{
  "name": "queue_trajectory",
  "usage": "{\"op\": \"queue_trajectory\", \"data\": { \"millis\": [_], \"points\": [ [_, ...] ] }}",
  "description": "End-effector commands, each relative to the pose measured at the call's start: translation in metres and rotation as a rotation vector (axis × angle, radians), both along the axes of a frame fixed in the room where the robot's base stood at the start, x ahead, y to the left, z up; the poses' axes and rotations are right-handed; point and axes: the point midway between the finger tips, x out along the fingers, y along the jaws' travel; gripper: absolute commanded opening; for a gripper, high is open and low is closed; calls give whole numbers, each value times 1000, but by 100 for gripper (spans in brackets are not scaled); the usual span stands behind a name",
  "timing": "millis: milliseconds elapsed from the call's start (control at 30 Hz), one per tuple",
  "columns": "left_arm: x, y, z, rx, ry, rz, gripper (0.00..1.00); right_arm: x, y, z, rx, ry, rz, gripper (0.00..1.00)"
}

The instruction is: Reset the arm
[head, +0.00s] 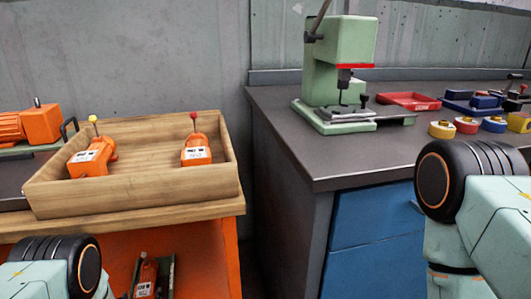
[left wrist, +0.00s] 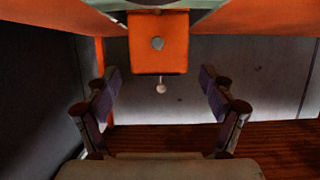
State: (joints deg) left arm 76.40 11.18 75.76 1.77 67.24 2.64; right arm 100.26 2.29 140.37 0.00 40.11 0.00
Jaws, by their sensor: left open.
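An orange block (left wrist: 145,55) with a grey round spot and a pale ball on a stem shows beyond the fingers. My left arm (head: 55,265) enters at the lower left. My right arm (head: 475,215) shows at the right; its gripper is out of view.
A wooden tray (head: 130,203) holds an orange device with a yellow knob (head: 92,157) and one with a red knob (head: 196,150). A green press (head: 340,75) stands on the dark bench (head: 295,135) beside a red tray (head: 408,101). Several tape-like rolls lie near my right arm.

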Motion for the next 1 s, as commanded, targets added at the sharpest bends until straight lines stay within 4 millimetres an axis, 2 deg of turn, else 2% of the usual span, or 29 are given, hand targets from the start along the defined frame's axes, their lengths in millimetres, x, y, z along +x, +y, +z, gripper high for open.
{"op": "queue_trajectory", "data": {
  "millis": [200, 467, 1000],
  "points": [
    [16, 4, -6, 0, -1, 0, 83, 0, 0, 0, 0, 0, 0, 40],
    [15, 3, 1, 0, 0, 0, 83, 0, 0, 6, 0, 0, 0, 40],
    [14, 3, -7, 0, 1, 0, 83, 0, 0, -2, 0, 0, 0, 40]
  ]
}}
